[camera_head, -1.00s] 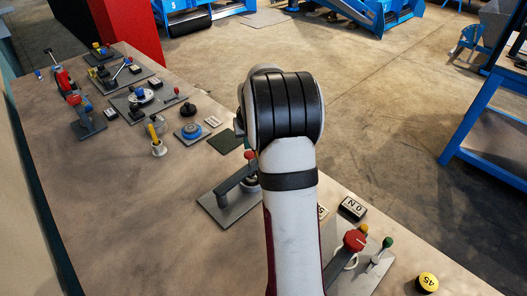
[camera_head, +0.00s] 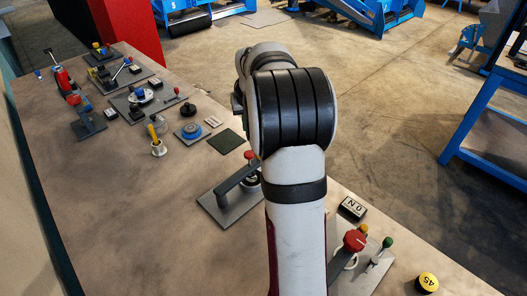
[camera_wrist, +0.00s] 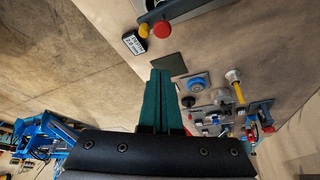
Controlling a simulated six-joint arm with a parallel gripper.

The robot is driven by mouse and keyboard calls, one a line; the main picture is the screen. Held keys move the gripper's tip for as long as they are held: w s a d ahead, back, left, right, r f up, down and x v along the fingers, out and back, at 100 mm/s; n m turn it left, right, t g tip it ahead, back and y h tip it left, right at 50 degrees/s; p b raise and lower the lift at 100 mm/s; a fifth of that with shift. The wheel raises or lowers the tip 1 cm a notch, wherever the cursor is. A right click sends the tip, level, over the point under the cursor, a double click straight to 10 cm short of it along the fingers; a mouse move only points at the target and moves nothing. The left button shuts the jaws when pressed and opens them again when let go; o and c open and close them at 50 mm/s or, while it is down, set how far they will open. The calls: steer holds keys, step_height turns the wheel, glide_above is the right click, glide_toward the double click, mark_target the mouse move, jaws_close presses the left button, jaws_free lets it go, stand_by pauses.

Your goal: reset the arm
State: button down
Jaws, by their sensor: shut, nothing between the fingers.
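My gripper (camera_wrist: 161,98) shows in the wrist view as two green fingers pressed together, with nothing between them. It hangs in the air above the bench side, with the dark green square pad (camera_wrist: 170,65) beyond its tips. In the head view my arm rises through the middle of the picture and hides the gripper.
The bench (camera_head: 110,200) carries a dark pad (camera_head: 225,141), a red-knobbed lever fixture (camera_head: 230,195), a blue round device (camera_head: 190,132), a yellow-handled tool (camera_head: 156,142) and a yellow button marked 45 (camera_head: 427,282). A blue stand (camera_head: 490,130) is at right. Open floor (camera_head: 400,110) lies between.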

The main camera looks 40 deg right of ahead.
stand_by(0.3)
steer(key=s+a+r+y, duration=0.1)
steer(key=s+a, duration=0.1)
steer(key=a, duration=0.4)
steer(key=s+a+r+g, duration=0.1)
steer(key=s+a, duration=0.2)
steer(key=a, duration=0.2)
steer(key=s+a+r+y, duration=0.1)
steer(key=s+a, duration=0.1)
steer(key=a, duration=0.4)
steer(key=s+a+f+g+y, duration=0.1)
steer(key=s+a, duration=0.7)
steer(key=s, duration=0.3)
steer(key=s+a+f+g+y, duration=0.1)
steer(key=s+a+f+g, duration=0.1)
steer(key=s+a, duration=0.6)
steer(key=s, duration=0.3)
steer(key=shift+s+f, duration=0.15)
steer(key=shift+f, duration=0.1)
